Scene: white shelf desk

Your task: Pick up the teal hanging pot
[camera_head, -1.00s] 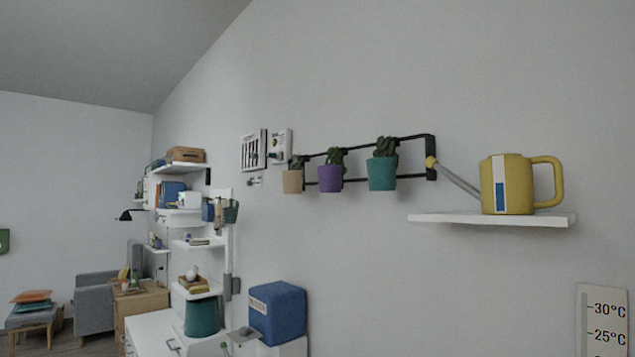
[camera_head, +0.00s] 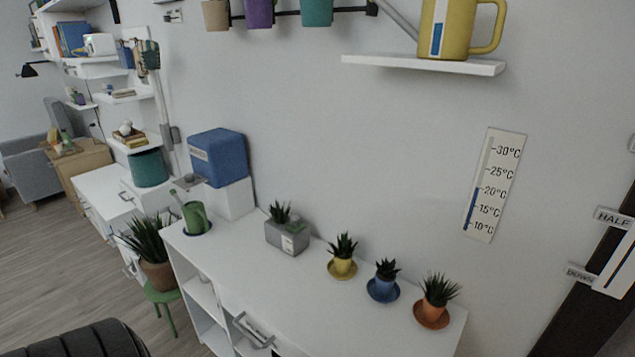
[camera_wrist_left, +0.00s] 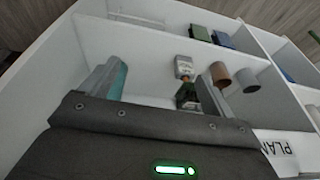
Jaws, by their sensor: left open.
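The teal hanging pot (camera_head: 317,12) is at the top edge of the head view. Only its lower body shows; its rim, plant and hook are cut off. It hangs at a black wall rail (camera_head: 349,10), to the right of a purple pot (camera_head: 259,13) and a beige pot (camera_head: 216,15). My left gripper (camera_wrist_left: 158,82) shows in the left wrist view, with its two fingers apart and nothing held between them. It faces a white shelf unit, away from the teal pot. My right gripper is in no view.
A wall shelf (camera_head: 400,62) with a yellow watering can (camera_head: 447,28) is right of the pots. Below, a white desk (camera_head: 285,290) holds a blue tank (camera_head: 219,157), a grey planter (camera_head: 287,238) and several small potted plants. The wall between is mostly clear.

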